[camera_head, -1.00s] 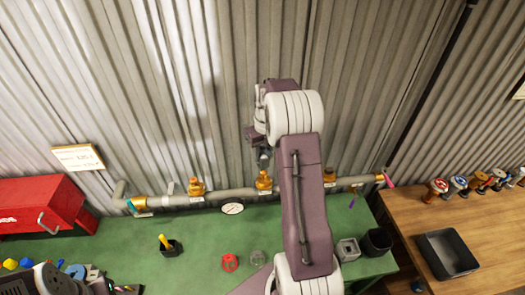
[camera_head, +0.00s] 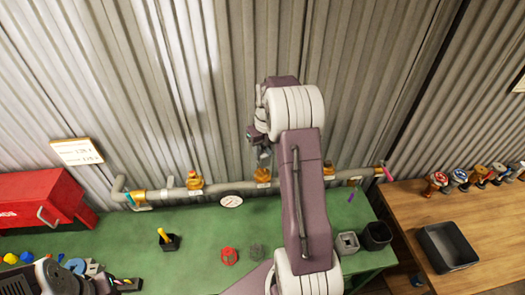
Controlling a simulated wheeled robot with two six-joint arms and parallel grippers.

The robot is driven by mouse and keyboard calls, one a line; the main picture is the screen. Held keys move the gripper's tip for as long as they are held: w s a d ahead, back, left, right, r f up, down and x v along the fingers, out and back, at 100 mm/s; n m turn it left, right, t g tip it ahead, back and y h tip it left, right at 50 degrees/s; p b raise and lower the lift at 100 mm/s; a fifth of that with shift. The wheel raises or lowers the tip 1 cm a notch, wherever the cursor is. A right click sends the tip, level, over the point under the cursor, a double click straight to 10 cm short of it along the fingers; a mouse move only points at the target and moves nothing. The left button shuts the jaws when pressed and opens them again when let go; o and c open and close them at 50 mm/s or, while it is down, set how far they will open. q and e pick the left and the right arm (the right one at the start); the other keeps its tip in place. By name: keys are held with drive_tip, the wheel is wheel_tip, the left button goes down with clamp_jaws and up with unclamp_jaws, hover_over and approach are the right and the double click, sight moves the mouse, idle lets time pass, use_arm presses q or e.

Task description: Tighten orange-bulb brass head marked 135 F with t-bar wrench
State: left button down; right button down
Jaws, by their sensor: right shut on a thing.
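A grey pipe (camera_head: 232,187) runs along the wall behind the green bench, with brass heads on it. One brass head (camera_head: 194,182) stands left of my right arm. Another brass head (camera_head: 262,178) is just below my right gripper (camera_head: 263,148). My right gripper is shut on a grey metal piece, seemingly the t-bar wrench (camera_head: 265,158), pointing down close above the middle head; contact cannot be told. Bulb colours and temperature marks are too small to read. Part of my left arm shows at the lower left; its fingers cannot be made out.
A red toolbox (camera_head: 35,201) stands at the left. A gauge (camera_head: 231,201) sits on the pipe. A red ring-shaped part (camera_head: 229,256), a small black holder (camera_head: 169,242) and a black cup (camera_head: 376,236) stand on the green bench (camera_head: 200,222). A wooden table (camera_head: 400,205) with a black tray (camera_head: 448,246) is at right.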

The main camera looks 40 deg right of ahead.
drive_tip(key=shift+w, duration=0.15)
drive_tip(key=shift+r+p, duration=0.1)
drive_tip(key=shift+p, duration=0.2)
drive_tip(key=shift+w, duration=0.1)
drive_tip(key=shift+f+b, duration=1.5)
drive_tip(key=shift+f, duration=0.9)
drive_tip(key=shift+r, duration=0.2)
drive_tip(key=shift+r+p, duration=2.15)
drive_tip(key=shift+p, duration=0.05)
drive_tip(key=shift+p, duration=0.4)
